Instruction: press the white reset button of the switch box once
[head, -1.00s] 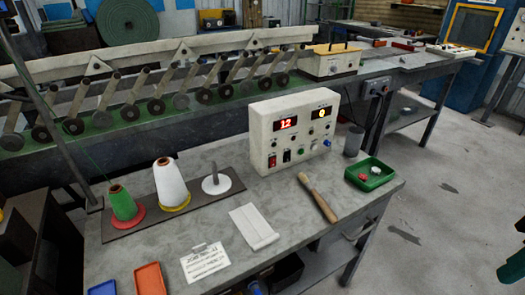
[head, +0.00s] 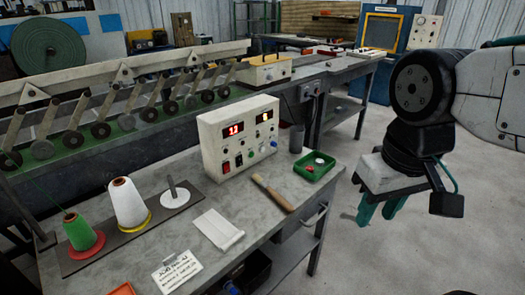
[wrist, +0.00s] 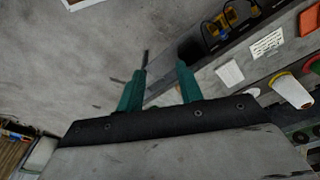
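A cream control box (head: 216,165) with red lit digits, switches, small knobs and a blue button stands on the grey bench (head: 190,200). No white reset button can be made out clearly on it. A shallow green box (head: 330,168) at the bench's right end holds a red round piece (head: 309,169) and a white round piece (head: 320,161); I cannot tell if these are buttons. My gripper (head: 380,211) hangs right of the bench, fingers down, open and empty. The wrist view shows its teal fingertips (wrist: 163,76) apart.
A wooden-handled tool (head: 270,190) lies before the control box, and a dark cup (head: 296,139) stands behind the green box. Thread cones (head: 127,203) stand at left. A long machine (head: 110,120) runs behind the bench. The floor (head: 345,235) right of the bench is clear.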

